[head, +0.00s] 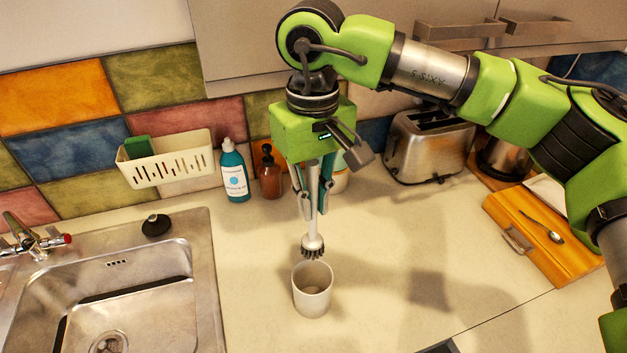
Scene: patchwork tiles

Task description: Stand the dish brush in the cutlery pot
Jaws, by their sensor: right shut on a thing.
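My right gripper (315,205) points down over the counter and is shut on the dish brush (313,243). The brush is white with dark bristles and hangs upright, bristle head down. The cutlery pot (312,296) is a plain whitish cup standing upright on the counter below it. The brush head appears just above and behind the pot's rim; the exact gap is hard to tell. The pot looks empty, though its bottom is not clearly seen. My left gripper is not in view.
The sink (207,290) is on the left, with a black plug (155,225) on its rim. A teal bottle (234,176) and an amber bottle (270,178) stand behind. A toaster (428,150) and a wooden board (530,245) with a spoon are right. Counter right of the pot is clear.

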